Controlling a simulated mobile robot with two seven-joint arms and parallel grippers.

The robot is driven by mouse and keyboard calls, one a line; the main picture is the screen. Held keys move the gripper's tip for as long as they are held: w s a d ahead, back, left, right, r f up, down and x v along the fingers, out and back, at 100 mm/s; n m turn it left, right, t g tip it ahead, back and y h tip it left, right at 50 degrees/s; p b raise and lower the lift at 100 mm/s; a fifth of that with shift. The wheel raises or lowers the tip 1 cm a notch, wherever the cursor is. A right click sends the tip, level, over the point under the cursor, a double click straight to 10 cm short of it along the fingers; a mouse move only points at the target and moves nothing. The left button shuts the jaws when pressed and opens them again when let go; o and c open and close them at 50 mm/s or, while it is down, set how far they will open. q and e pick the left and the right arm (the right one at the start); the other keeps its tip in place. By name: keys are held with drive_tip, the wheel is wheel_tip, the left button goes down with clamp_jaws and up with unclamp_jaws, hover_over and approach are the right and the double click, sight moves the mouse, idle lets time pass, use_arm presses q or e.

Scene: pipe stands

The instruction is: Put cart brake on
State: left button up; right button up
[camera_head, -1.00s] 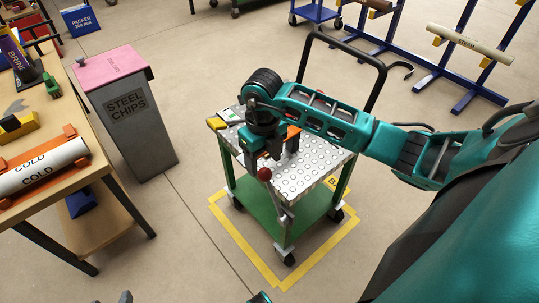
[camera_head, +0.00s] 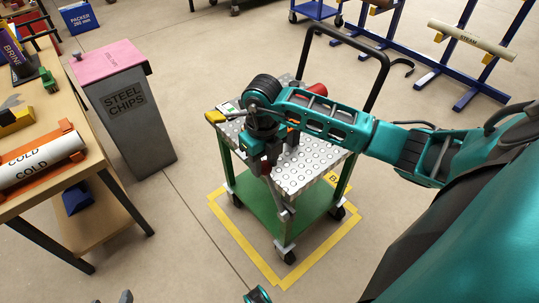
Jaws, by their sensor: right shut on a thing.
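The cart (camera_head: 312,170) has a green frame, a studded metal top and a black push handle (camera_head: 383,75). It stands on castors inside a yellow floor outline. A grey brake lever (camera_head: 281,200) rises at its front side. My right gripper (camera_head: 262,168) reaches down at the near left edge of the top and is shut on the upper end of the lever. The lever's red knob is hidden by the fingers. Small grey tips (camera_head: 125,296), perhaps of my left gripper, show at the bottom edge, too cut off to judge.
A grey STEEL CHIPS bin (camera_head: 128,115) with a pink lid stands left of the cart. A workbench (camera_head: 92,180) holding a COLD pipe (camera_head: 40,162) is at far left. Blue pipe racks (camera_head: 455,80) stand behind at right. Floor before the cart is clear.

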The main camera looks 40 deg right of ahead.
drive_tip(key=shift+s+d+r+p, duration=0.1)
drive_tip(key=shift+s+r+p, duration=0.3)
drive_tip(key=shift+s+p, duration=0.35)
drive_tip(key=s+p, duration=0.1)
drive_tip(key=s+r+p, duration=0.1)
drive_tip(key=s, duration=0.1)
drive_tip(key=shift+s+d, duration=0.1)
drive_tip(key=shift+s, duration=0.2)
drive_tip(key=shift+p, duration=0.3)
drive_tip(key=s, duration=0.1)
drive_tip(key=s+p, duration=0.1)
drive_tip(key=s, duration=0.1)
drive_tip(key=s+p, duration=0.1)
drive_tip(key=s, duration=0.1)
drive_tip(key=shift+s+d+r, duration=0.1)
drive_tip(key=shift+s+d, duration=0.05)
drive_tip(key=shift+d, duration=0.1)
